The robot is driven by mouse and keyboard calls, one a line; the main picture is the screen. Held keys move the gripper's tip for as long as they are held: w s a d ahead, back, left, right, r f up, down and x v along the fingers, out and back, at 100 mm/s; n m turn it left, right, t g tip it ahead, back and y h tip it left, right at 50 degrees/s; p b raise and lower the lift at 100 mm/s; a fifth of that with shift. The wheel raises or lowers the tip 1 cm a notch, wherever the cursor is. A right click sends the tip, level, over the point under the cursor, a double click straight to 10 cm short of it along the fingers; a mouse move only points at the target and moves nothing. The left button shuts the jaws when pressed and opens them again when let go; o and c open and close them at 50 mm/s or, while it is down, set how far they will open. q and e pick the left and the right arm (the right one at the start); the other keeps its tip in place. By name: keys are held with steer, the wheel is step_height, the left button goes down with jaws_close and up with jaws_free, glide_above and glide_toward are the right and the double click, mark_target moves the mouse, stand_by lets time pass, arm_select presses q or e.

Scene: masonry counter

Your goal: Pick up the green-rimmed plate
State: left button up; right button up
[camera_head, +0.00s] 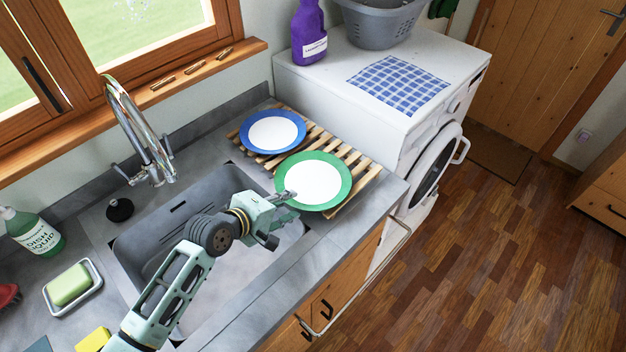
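The green-rimmed plate (328,183) has a white middle and lies on the wooden slatted rack (361,172) right of the sink. My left gripper (284,197) is at the plate's left edge, with its fingertips overlapping the green rim in the head view. The fingers look close together, but I cannot tell whether they are shut on the rim or just over it. A blue-rimmed plate (272,131) lies on the same rack, behind and to the left of the green-rimmed one. My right gripper is not in view.
The grey sink (139,246) lies under my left arm, with a chrome tap (143,135) behind it. Dish liquid (33,231) and a soap dish (90,296) stand at the left. A white washing machine (342,71) with a blue checked cloth (398,86) stands beyond the rack.

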arm_select(q)
jaws_close()
steer(key=shift+r, duration=0.15)
stand_by(0.4)
